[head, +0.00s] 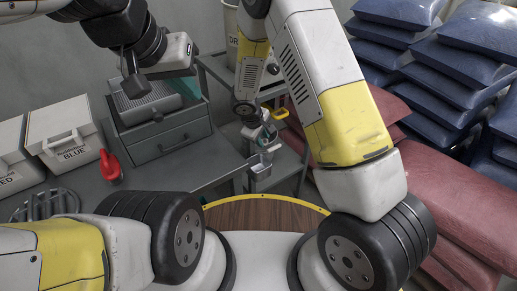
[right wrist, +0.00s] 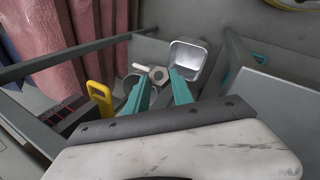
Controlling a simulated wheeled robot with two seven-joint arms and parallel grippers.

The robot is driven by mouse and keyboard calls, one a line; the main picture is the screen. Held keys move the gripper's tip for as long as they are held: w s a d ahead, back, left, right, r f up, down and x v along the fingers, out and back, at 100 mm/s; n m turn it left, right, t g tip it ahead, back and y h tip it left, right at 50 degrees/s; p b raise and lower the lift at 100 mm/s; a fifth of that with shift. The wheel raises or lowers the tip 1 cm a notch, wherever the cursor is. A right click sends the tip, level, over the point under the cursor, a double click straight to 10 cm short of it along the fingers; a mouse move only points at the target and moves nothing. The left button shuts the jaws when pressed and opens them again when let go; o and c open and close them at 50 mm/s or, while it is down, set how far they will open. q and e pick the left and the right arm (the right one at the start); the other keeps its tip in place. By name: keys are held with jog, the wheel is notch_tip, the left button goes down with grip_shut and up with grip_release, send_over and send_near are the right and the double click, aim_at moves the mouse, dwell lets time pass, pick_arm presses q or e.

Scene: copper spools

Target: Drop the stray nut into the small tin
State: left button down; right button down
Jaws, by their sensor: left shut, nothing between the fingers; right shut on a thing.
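A pale hexagonal nut (right wrist: 158,75) shows between the teal fingertips of my right gripper (right wrist: 160,77) in the right wrist view. That gripper is shut on it. An open, square-rimmed metal tin (right wrist: 187,58) lies just beyond and to the right of the fingertips; its inside looks empty. In the head view the tin (head: 261,172) sits below my right gripper (head: 265,137), at the near side of a low grey stand. The nut is too small to make out there. My left gripper (head: 188,88) is shut and empty over the grey drawer cabinet, its fingers partly hidden.
A round metal cup (right wrist: 131,82) and a yellow-handled item (right wrist: 100,97) are close beside the right fingers. The drawer cabinet (head: 172,145), a red object (head: 111,167) and lidded cases (head: 62,133) stand on the left bench. Red sacks (head: 450,190) are stacked at right.

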notch_tip(320, 180, down, 6)
dwell(0.5)
jog(key=shift+a, duration=0.1)
jog(key=c, duration=1)
grip_release()
jog(key=shift+r, duration=0.1)
jog(key=v, duration=0.7)
jog(key=shift+s+a+r, duration=0.1)
jog(key=shift+r, duration=0.15)
jog(key=shift+r, duration=0.1)
